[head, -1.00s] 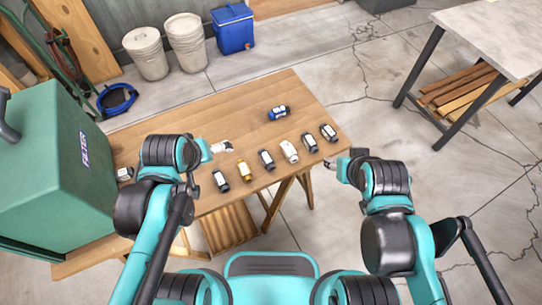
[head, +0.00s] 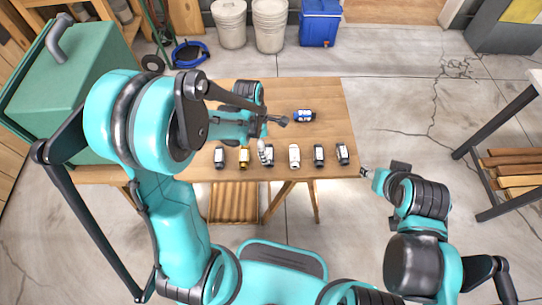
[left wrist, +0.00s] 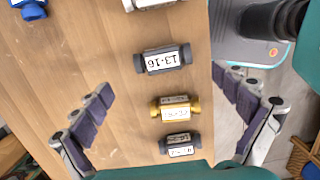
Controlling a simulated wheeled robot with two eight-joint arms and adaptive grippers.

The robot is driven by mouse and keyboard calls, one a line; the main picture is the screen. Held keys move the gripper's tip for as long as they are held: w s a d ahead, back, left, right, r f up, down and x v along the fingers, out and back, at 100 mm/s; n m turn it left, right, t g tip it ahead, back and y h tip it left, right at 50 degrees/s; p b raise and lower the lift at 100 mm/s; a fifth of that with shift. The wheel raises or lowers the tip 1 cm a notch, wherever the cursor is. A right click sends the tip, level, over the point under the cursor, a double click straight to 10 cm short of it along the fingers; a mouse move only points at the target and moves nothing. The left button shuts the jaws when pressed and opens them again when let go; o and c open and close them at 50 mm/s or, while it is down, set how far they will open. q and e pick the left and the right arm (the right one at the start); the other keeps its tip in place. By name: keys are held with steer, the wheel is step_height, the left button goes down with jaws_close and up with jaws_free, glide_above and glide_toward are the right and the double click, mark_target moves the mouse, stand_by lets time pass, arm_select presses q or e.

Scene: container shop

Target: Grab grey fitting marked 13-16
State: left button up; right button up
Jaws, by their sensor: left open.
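In the head view, the matching dark fitting (head: 269,158) is third from the left in the row, partly hidden by a finger of my left gripper. My left gripper (head: 272,137) is open and empty above the table; its spread fingers (left wrist: 165,104) show on both sides in the left wrist view, with the fitting ahead of them. My right gripper (head: 366,172) is off the table's right edge; its finger state is unclear.
A gold fitting (head: 244,158) and a dark fitting (head: 220,158) lie left of it. A white fitting (head: 294,157) and two dark ones (head: 319,155) lie right. A blue fitting (head: 304,116) lies farther back. A green case (head: 75,105) stands at the table's left.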

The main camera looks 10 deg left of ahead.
mark_target(269, 153)
arm_select(q)
steer(key=f+b, duration=0.1)
steer(key=f, duration=0.1)
steer(key=d+f+b, duration=0.1)
steer(key=f, duration=0.2)
steer(key=shift+d+f+b, duration=0.2)
steer(key=shift+f+b, duration=0.1)
steer(key=shift+r, duration=0.1)
steer(key=shift+c, duration=0.6)
steer(key=c, duration=1.1)
